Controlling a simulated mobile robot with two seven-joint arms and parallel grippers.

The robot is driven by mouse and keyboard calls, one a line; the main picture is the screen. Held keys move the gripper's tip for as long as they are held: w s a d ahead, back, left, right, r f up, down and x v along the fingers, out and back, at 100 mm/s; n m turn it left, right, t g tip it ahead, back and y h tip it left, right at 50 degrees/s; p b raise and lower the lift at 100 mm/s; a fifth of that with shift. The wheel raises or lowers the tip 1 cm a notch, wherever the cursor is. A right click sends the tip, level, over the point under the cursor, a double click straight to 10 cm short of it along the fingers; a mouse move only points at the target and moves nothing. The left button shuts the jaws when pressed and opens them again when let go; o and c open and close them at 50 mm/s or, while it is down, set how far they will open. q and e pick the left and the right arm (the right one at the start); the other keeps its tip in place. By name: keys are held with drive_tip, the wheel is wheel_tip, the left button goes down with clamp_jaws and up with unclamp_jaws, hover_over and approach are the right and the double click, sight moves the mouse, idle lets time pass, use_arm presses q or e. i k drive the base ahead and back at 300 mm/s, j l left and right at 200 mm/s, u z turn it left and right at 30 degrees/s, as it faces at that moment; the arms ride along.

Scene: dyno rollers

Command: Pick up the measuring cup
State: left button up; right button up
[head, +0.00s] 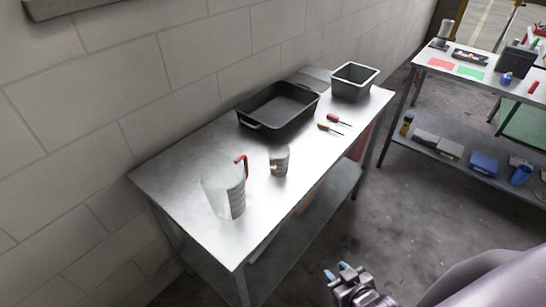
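A clear measuring cup (222,188) with a red handle stands upright on the near left part of the metal table (178,186). Nothing touches it. My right gripper (343,272) is at the bottom of the head view, over the floor and in front of the table, well apart from the cup. Its blue-tipped fingers look slightly apart, with nothing seen between them. My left gripper is not in view.
A small grey can (279,161) stands right of the cup. Behind are a black tray (276,107), a grey bin (354,82) and two screwdrivers (331,127). A block wall (100,100) backs the table. A second workbench (460,75) stands at right, with open floor between.

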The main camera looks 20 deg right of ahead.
sight(279, 152)
drive_tip(key=l+u, duration=0.3)
drive_tip(key=l, duration=0.6)
drive_tip(key=k+l+u, duration=0.1)
drive_tip(key=l, duration=0.75)
